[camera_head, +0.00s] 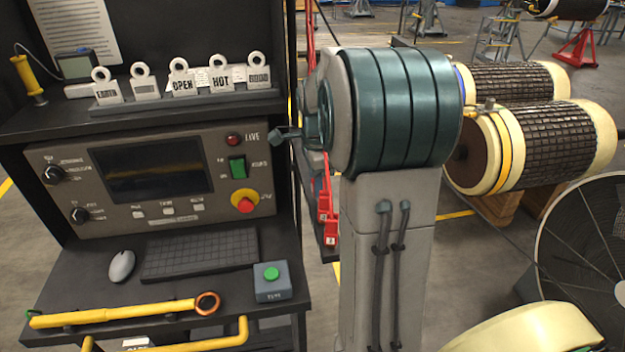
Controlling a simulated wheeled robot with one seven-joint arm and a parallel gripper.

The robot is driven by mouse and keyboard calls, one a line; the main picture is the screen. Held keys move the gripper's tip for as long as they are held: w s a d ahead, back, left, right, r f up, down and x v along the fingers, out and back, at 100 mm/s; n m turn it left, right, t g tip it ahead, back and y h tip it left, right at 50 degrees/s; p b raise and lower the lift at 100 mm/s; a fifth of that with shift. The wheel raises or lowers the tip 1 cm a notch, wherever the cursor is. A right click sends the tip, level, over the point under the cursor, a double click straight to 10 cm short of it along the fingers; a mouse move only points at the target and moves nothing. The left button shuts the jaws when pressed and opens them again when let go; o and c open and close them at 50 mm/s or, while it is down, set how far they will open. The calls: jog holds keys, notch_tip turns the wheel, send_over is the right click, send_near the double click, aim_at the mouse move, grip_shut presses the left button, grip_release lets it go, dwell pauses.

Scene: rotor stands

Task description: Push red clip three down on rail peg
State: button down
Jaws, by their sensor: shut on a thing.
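Red clips hang just right of the control cabinet, partly hidden behind a large teal and grey form. One red clip (324,200) is higher, and another red clip (330,233) is lower. Each carries a small pale label too small to read, so I cannot tell which one is clip three. Red cords (311,35) run down above them. I cannot make out the rail peg or whether a clip is seated on one. My gripper is not in view.
The teal and grey form blocks the middle. Wound rotors (550,140) and a round fan (590,250) stand right. Some floor is open beyond.

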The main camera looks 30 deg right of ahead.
jog(key=shift+f, duration=0.35)
jog(key=shift+f+b, duration=0.4)
jog(key=shift+f, duration=0.05)
dwell(0.4)
jog(key=c, duration=1.1)
grip_release()
jog(key=shift+r, duration=0.1)
notch_tip(320, 180, up, 14)
jog(key=shift+f, duration=0.2)
